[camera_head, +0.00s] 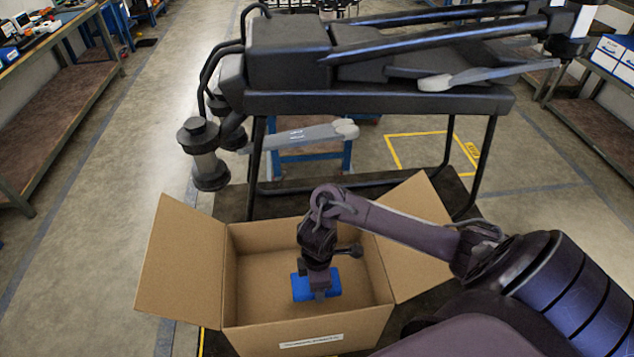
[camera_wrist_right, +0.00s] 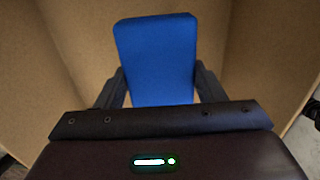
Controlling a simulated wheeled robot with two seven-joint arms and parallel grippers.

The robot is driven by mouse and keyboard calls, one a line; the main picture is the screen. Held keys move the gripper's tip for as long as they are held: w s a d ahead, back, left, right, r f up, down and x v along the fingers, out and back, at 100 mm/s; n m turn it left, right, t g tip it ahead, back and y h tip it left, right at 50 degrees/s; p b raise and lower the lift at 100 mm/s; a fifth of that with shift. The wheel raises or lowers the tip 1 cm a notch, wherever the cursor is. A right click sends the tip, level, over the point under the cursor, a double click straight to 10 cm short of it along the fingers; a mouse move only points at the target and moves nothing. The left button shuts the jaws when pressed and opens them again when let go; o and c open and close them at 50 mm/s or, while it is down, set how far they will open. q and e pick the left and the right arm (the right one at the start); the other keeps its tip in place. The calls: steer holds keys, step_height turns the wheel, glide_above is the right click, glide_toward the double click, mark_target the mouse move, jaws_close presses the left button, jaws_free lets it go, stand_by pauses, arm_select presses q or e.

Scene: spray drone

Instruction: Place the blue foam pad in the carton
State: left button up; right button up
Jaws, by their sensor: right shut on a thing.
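The blue foam pad (camera_head: 301,288) is in my right gripper (camera_head: 318,285), inside the opening of the open cardboard carton (camera_head: 232,290) in the head view. In the right wrist view the pad (camera_wrist_right: 158,60) stands between the two dark fingers of the right gripper (camera_wrist_right: 158,88), which are shut on its sides. Carton walls surround the pad there. I cannot tell whether the pad touches the carton floor. My left gripper is not in view.
The carton's side flaps (camera_head: 182,258) spread outward left and right. A large dark spray drone (camera_head: 400,65) rests on a black stand (camera_head: 370,182) just behind the carton. Workbenches (camera_head: 60,110) line the left side. The floor at left is clear.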

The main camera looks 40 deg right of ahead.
step_height(320, 180, down, 3)
steer(key=shift+w+f+b, duration=0.1)
steer(key=shift+b, duration=0.45)
step_height(320, 180, down, 3)
steer(key=shift+f+b, duration=0.15)
steer(key=shift+b, duration=0.45)
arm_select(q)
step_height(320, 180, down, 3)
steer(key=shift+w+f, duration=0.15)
arm_select(e)
steer(key=shift+f, duration=0.2)
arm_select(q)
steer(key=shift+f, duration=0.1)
arm_select(e)
steer(key=shift+f, duration=0.1)
steer(key=o, duration=0.9)
step_height(320, 180, up, 11)
steer(key=p, duration=0.5)
steer(key=shift+f+p, duration=0.1)
steer(key=shift+p, duration=0.25)
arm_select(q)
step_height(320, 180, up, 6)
arm_select(e)
steer(key=shift+r, duration=0.75)
